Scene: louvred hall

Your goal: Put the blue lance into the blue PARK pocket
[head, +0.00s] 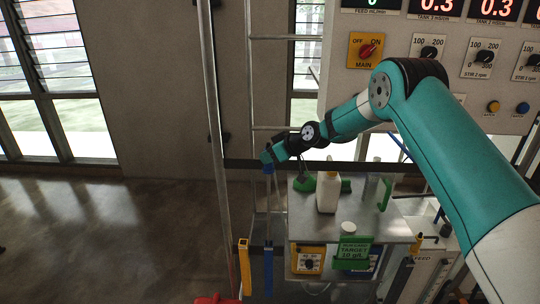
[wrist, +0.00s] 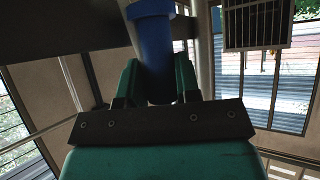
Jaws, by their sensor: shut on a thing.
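My gripper (head: 267,158) is at the end of my teal arm, left of the work table. It is shut on the blue lance (head: 268,200), which hangs upright below it. In the wrist view the lance (wrist: 154,50) stands between my two green fingers (wrist: 156,85). A blue upright pocket (head: 268,270) is directly below the lance in the head view, next to a yellow one (head: 243,266). I cannot tell whether the lance's lower end is above, in front of or inside the blue pocket. Any PARK lettering is too small to read.
The metal table (head: 300,228) right of the lance holds a white bottle (head: 328,192) and green items. A green TARGET sign (head: 353,252) and a yellow dial box (head: 308,260) are at its front. A control panel (head: 450,70) hangs behind. A pale upright post (head: 215,130) stands left; floor beyond is clear.

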